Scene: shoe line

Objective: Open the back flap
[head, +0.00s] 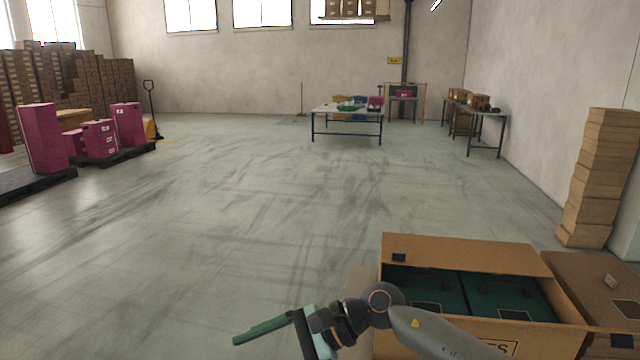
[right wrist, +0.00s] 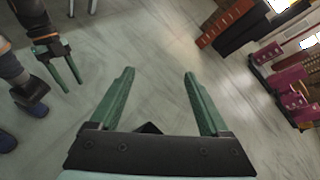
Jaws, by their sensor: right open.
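A cardboard box (head: 470,335) stands at the lower right of the head view, its top open over dark green boxes (head: 510,295). The back flap (head: 465,252) is a brown panel with a dark patch, rising along the rear edge; its exact angle is hard to tell. My right gripper (head: 275,338) is left of the box, open and empty, apart from the flap. In the right wrist view its two green fingers (right wrist: 160,98) are spread over bare floor. My left gripper (right wrist: 58,75) shows at the left of that view, with fingers apart and nothing between them.
A brown panel (head: 595,300) extends right of the box. A tall stack of cartons (head: 600,175) stands by the right wall. Tables (head: 347,109) are far off. Magenta boxes (head: 42,138) sit on dark pallets at left. The middle floor is clear.

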